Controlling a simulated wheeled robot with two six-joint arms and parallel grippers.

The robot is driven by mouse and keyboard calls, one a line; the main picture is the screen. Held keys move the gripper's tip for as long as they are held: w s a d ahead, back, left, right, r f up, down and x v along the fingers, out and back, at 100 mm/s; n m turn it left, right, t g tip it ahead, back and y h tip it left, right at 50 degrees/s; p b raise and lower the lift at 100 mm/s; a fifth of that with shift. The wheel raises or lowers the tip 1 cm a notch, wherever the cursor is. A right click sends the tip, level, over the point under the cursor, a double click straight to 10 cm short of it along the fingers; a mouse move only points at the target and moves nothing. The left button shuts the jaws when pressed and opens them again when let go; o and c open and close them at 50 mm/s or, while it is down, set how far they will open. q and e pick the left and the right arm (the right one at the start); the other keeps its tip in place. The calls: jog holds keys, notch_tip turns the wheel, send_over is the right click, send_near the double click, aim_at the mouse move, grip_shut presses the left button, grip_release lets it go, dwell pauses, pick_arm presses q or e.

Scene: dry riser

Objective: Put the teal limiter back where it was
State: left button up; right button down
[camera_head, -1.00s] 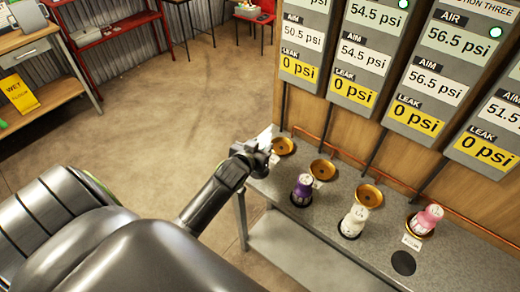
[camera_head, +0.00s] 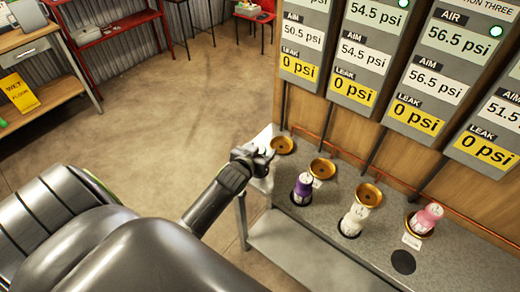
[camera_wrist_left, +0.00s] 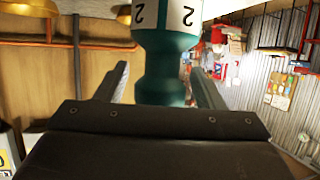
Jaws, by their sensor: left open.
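The teal limiter (camera_wrist_left: 165,70), with a white band marked 2, stands between the two fingers of my left gripper (camera_wrist_left: 160,88) in the left wrist view. The fingers are spread, with a gap showing on each side of its neck. In the head view my left gripper (camera_head: 265,156) is at the far left end of the bench, beside the leftmost brass cup (camera_head: 282,145). There the teal limiter is hidden by the gripper, and what it rests on cannot be seen. My right gripper is not in view.
On the grey bench (camera_head: 440,262) stand a purple limiter (camera_head: 303,188), a white one (camera_head: 353,220) and a pink one (camera_head: 428,217). More brass cups (camera_head: 321,168) line the back. A dark empty round spot (camera_head: 403,262) lies at the front. Gauge panels (camera_head: 420,118) rise behind.

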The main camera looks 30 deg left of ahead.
pick_arm(q)
jog(key=shift+r, duration=0.2)
jog(key=b+v, duration=0.1)
jog(key=v, duration=1.1)
jog(key=shift+a+f, duration=0.1)
jog(key=s+a+f+g, duration=0.1)
jog(key=s+f+g, duration=0.25)
jog(key=f, duration=1.05)
jog(key=s+a+f+g, duration=0.15)
jog(key=s+f, duration=0.35)
jog(key=f, duration=0.9)
jog(key=s+d+f+g, duration=0.1)
jog(key=s+f+g, duration=0.1)
jog(key=s+f, duration=0.4)
jog(key=s+d+f+g, duration=0.1)
jog(key=s+f, duration=0.4)
jog(key=s, duration=0.6)
jog(key=s+d+f+m+g+h, duration=0.1)
jog(key=s+f+g, duration=0.3)
jog(key=s, duration=0.5)
notch_tip(320, 180, down, 3)
jog(key=shift+s+d+r, duration=0.2)
jog(key=shift+s+d, duration=0.05)
jog(key=shift+s, duration=0.05)
